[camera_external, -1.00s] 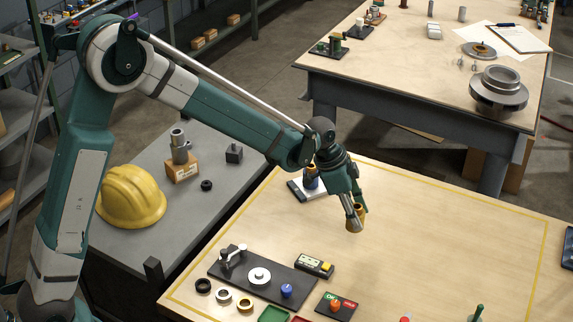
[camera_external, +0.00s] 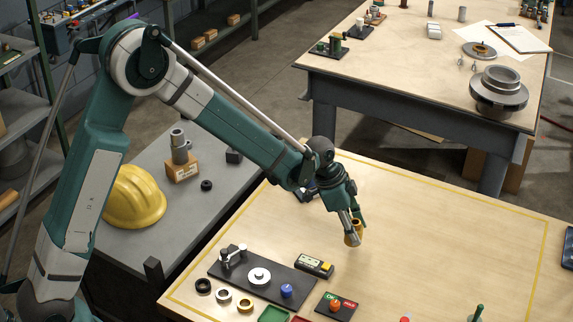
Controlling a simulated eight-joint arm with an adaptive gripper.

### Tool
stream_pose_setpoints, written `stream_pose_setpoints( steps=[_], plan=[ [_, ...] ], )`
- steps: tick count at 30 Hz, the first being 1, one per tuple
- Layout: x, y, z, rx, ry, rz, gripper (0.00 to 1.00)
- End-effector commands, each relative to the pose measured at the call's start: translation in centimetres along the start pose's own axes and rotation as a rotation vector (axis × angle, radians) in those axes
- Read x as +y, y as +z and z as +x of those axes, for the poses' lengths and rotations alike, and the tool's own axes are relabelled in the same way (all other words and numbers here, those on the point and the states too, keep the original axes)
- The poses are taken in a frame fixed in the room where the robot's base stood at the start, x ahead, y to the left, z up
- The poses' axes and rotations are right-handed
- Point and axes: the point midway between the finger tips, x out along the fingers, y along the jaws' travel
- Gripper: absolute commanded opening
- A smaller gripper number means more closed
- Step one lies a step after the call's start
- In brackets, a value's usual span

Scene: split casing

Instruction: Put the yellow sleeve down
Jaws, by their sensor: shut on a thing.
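My gripper (camera_external: 354,229) is over the wooden table (camera_external: 430,240), pointing down, with its fingers shut on the yellow sleeve (camera_external: 353,239). The sleeve is a small brass-yellow cylinder, roughly upright, and its lower end shows below the fingertips. I cannot tell whether the sleeve touches the table top or hangs just above it. The fingers hide part of its upper side.
A black fixture board (camera_external: 262,276) with a blue knob lies front left. The table right of the gripper is clear.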

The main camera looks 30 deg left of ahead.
Motion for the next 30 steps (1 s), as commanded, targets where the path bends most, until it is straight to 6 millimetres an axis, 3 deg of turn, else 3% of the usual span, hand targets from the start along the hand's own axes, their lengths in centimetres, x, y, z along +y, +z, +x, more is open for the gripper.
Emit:
stream_pose_setpoints(
  steps=[18, 30],
  plan=[
    [0.0, 1.4, 3.3, 0.000, 0.000, 0.000, 0.04],
    [0.0, 1.5, 3.5, 0.000, 0.000, 0.000, 0.04]
  ],
)
